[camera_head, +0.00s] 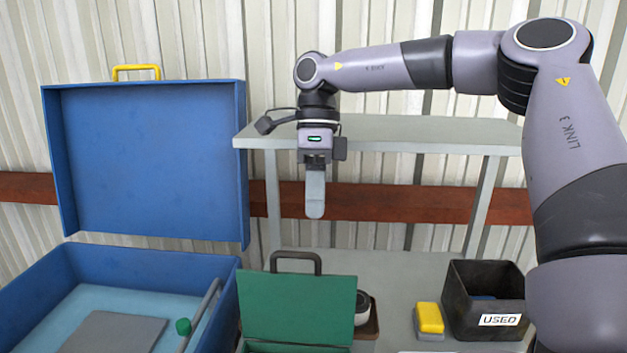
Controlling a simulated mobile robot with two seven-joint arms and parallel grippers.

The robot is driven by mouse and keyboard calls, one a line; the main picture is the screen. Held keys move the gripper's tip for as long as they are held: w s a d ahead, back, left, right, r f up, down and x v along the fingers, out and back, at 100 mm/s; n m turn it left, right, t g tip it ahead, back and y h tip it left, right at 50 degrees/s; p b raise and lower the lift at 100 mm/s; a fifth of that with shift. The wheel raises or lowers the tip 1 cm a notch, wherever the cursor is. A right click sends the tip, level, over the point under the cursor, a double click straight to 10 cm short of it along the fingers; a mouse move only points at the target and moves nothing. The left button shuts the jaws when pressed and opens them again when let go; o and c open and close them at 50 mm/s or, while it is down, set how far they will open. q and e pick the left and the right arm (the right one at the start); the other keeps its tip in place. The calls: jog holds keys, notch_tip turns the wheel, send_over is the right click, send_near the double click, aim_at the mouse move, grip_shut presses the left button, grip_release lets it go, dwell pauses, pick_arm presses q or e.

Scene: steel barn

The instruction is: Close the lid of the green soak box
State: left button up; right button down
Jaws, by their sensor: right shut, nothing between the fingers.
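The green soak box (290,350) is at the bottom centre, mostly cut off by the lower edge of the picture. Its green lid (296,308) stands up, open, with a dark handle (296,257) at its top edge. My right gripper (315,214) hangs above and a little right of the lid's handle, fingers pointing down, shut and empty. It is apart from the lid. My left gripper does not show.
A blue case (150,258) with its lid (150,160) raised stands at the left. A grey shelf (430,134) is behind my gripper. A black bin (487,310) marked USED and a yellow-and-grey block (429,318) are at the right.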

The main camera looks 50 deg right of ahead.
jog(key=x, duration=0.5)
jog(key=shift+f+p, duration=0.1)
jog(key=shift+p, duration=0.2)
